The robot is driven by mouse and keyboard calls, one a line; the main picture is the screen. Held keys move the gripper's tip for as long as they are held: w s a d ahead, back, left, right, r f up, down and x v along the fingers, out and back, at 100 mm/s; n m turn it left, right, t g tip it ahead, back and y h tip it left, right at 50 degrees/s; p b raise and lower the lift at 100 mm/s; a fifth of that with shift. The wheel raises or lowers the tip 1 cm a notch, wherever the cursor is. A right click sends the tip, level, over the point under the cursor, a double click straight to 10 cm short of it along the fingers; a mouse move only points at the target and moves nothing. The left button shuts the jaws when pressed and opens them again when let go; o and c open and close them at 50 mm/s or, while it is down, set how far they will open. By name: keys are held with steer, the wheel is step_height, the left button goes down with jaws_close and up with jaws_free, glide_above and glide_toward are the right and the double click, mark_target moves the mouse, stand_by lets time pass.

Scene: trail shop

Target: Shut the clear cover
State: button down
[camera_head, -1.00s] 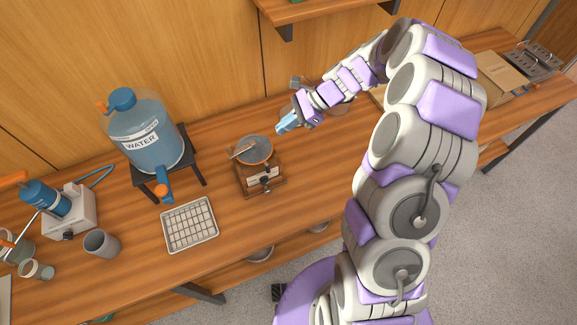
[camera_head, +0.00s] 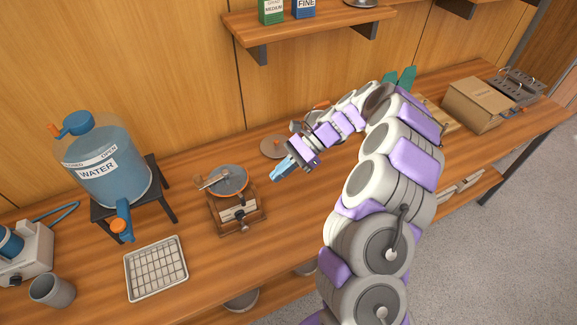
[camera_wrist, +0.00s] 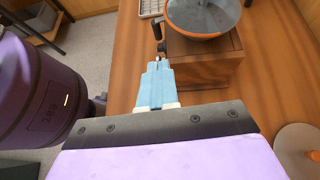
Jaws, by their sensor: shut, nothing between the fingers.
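A wooden hand grinder (camera_head: 236,212) stands on the bench, with a round grey-blue top (camera_head: 229,180) rimmed in orange and a crank across it. The grinder also shows in the wrist view (camera_wrist: 205,62), beyond my fingertips. I cannot clearly make out a clear cover; the round top looks somewhat see-through, but whether it is a cover, and its angle, I cannot tell. My gripper (camera_head: 276,175), with light blue fingers, is shut and empty, just right of the grinder. In the wrist view its fingertips (camera_wrist: 157,66) point toward the grinder's side and look apart from it.
A blue water jug (camera_head: 105,170) on a black stand and a white grid tray (camera_head: 157,268) are left of the grinder. A grey cup (camera_head: 52,289) stands at front left. A flat round disc (camera_head: 274,146) lies behind my gripper. A wall shelf (camera_head: 310,31) hangs above.

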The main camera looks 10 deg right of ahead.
steer(key=a+r+b+x, duration=0.1)
steer(key=x, duration=0.7)
steer(key=shift+r, duration=0.3)
steer(key=shift+s, duration=0.15)
steer(key=shift+r, duration=0.1)
steer(key=m+t+p, duration=0.1)
steer(key=p, duration=0.1)
steer(key=s+a+m+t+p, duration=0.1)
steer(key=t+p, duration=0.1)
steer(key=shift+s+a+m+y, duration=0.25)
steer(key=shift+s+m+y, duration=0.05)
steer(key=shift+m+y, duration=0.1)
steer(key=shift+w+d, duration=0.1)
steer(key=shift+w, duration=0.05)
